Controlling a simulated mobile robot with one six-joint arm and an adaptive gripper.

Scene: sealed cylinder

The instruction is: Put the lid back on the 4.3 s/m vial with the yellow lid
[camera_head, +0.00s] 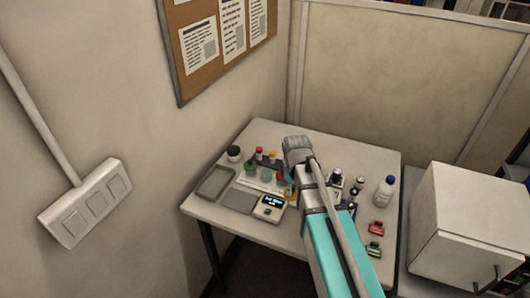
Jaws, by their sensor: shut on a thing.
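A small yellow lid-like top (272,155) shows at the back of the table, beside a red-topped vial (259,152). Which vial is the 4.3 s/m one is too small to read. My gripper (288,181) is low over the middle of the table, below the grey wrist, and partly hidden by my arm. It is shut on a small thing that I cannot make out. A yellowish patch (290,195) shows just below it. Whether this touches the gripper, I cannot tell.
The white table (325,136) holds a grey tray (215,182), a meter with a lit display (269,207), a black-capped jar (234,153), a blue-capped bottle (384,191), and red (376,228) and green (374,249) items at right. Small dark-topped containers stand right of my arm. Walls border the back and left.

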